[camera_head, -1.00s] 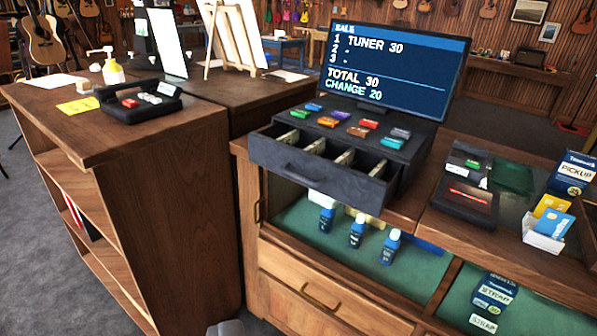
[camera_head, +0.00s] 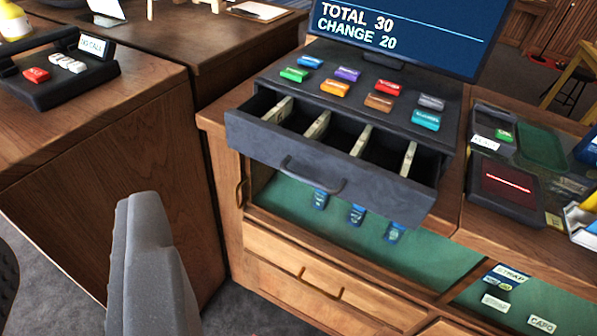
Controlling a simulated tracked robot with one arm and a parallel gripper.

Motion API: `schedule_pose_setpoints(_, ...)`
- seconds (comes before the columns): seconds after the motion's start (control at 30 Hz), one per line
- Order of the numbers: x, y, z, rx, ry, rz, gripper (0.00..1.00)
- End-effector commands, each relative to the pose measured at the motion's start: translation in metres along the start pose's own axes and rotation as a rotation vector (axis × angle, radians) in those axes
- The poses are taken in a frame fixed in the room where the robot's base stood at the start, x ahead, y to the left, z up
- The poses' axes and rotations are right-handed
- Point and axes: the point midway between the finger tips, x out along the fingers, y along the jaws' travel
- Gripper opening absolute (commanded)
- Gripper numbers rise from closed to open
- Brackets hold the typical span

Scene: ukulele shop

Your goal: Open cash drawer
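The cash drawer (camera_head: 325,170) is dark grey and stands out from the front of the register (camera_head: 370,95). Its compartments show from above, and upright banknotes stand in them. The drawer's curved handle (camera_head: 313,175) is on its front face, with nothing touching it. A grey finger of my gripper (camera_head: 150,255) rises at the lower left, in front of the wooden counter and apart from the drawer. The other finger is not clearly shown, so I cannot tell how wide the gripper is. Nothing shows held in it.
The register's screen (camera_head: 400,28) reads TOTAL 30 and CHANGE 20. Coloured keys cover the register's top. A card reader (camera_head: 505,185) lies to the right on the counter. A black device (camera_head: 60,75) with a red button sits on the left counter.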

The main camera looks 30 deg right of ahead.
Motion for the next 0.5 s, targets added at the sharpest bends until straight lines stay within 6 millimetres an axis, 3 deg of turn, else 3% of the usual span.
schedule_pose_setpoints(0.27, 0.010, -0.006, -0.008, 0.045, 0.017, -0.029, 0.30)
schedule_pose_setpoints(0.5, 0.074, -0.032, -0.045, 0.409, 0.122, -0.177, 0.30)
